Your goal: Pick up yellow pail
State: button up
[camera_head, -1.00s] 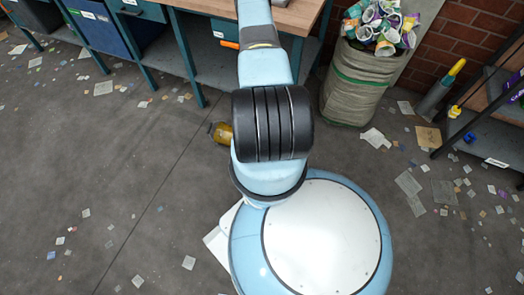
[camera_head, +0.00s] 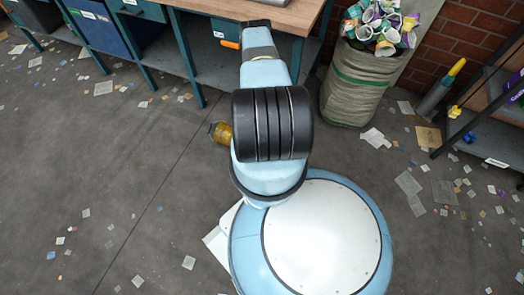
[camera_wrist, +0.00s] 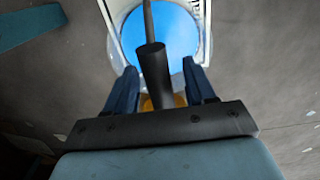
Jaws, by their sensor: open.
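The yellow pail (camera_head: 221,132) lies on the floor in the head view, just left of my arm's black joint, which hides its right part. It looks tipped on its side, with a darker end to the left. In the wrist view, a small patch of yellow (camera_wrist: 180,100) shows low between the fingers, mostly behind a dark rod and the gripper's body; it is likely the pail. My gripper (camera_wrist: 159,66) has its two dark blue fingers spread apart. I see nothing clamped between them. The arm hides the gripper in the head view.
A workbench (camera_head: 205,8) with teal legs and drawers stands at the back. A fabric bin (camera_head: 358,88) full of cups stands right of my arm, and a shelf (camera_head: 490,115) is at the right edge. The floor at left is open, with scattered scraps.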

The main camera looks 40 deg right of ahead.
jog(key=shift+f, duration=0.7)
grip_shut()
